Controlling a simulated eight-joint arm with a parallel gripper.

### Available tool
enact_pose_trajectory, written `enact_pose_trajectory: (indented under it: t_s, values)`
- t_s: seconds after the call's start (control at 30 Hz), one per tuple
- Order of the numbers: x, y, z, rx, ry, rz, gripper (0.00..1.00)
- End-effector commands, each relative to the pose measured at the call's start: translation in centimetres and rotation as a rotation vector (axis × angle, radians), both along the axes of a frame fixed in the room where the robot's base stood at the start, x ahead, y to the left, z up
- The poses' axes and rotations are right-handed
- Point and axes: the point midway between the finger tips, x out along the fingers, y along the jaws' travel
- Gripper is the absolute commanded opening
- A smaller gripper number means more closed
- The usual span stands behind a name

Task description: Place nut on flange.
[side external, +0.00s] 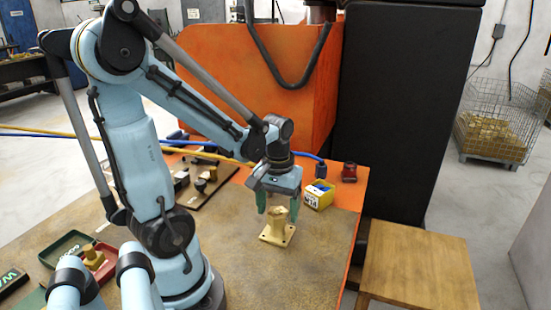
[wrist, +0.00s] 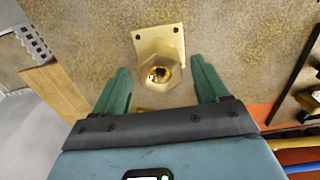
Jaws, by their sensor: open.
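The brass flange (side external: 277,236) stands upright on the table, with its square, holed base plate flat on the top. In the wrist view, its plate (wrist: 158,40) shows behind a brass hex nut (wrist: 160,73). The nut appears to sit on the flange's top, its bore facing the camera; its exact seating cannot be told. My gripper (side external: 278,207) is open just above the flange, with green fingers to either side of its top. In the wrist view, the fingers (wrist: 160,70) stand apart left and right of the nut, with a gap on both sides.
A yellow box (side external: 318,196) stands close behind and right of the flange. A red tray (side external: 100,258) with a brass piece and a green tray (side external: 62,248) lie at the left. A dark tool board (side external: 196,180) lies behind.

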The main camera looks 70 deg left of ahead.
Motion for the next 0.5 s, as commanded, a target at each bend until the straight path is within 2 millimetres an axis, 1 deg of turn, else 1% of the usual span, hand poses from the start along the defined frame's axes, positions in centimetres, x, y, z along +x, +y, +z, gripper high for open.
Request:
enact_pose_trajectory:
  t_s: [0.27,0.5]
  values:
    - [-0.1,0.0,3.1,0.0,0.0,0.0,0.74]
    - [-0.1,0.0,6.2,0.0,0.0,0.0,0.74]
